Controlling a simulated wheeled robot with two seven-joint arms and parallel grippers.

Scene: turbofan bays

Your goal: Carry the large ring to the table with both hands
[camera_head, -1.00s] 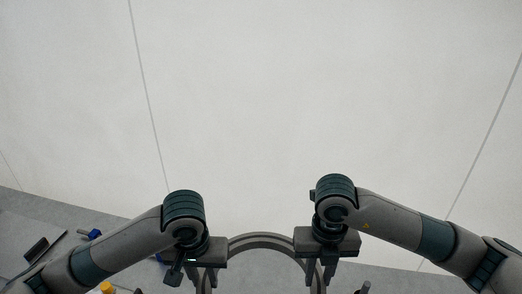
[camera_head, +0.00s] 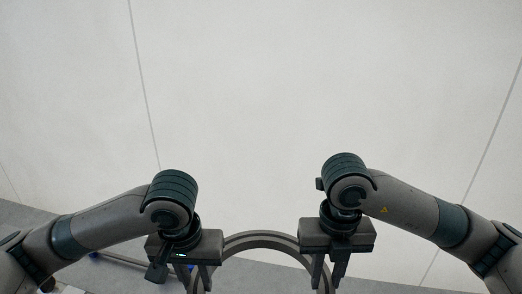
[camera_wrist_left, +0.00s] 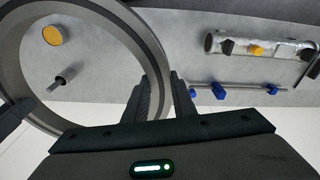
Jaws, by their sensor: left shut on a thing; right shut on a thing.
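The large ring (camera_head: 262,239) is a grey metal hoop, and its upper arc shows between my two grippers at the bottom of the head view. Its lower part is cut off by the frame. My left gripper (camera_head: 199,279) is shut on the ring's left side. In the left wrist view, the ring (camera_wrist_left: 151,52) curves down between the fingers of my left gripper (camera_wrist_left: 166,98). My right gripper (camera_head: 327,274) is shut on the ring's right side. I cannot make out a table for certain in these views.
In the left wrist view, a silvery cylinder (camera_wrist_left: 285,43) and a rod with blue clamps (camera_wrist_left: 236,88) lie on a grey surface. A yellow disc (camera_wrist_left: 52,36) and a grey peg (camera_wrist_left: 66,77) show through the ring. A pale wall (camera_head: 260,90) fills the head view.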

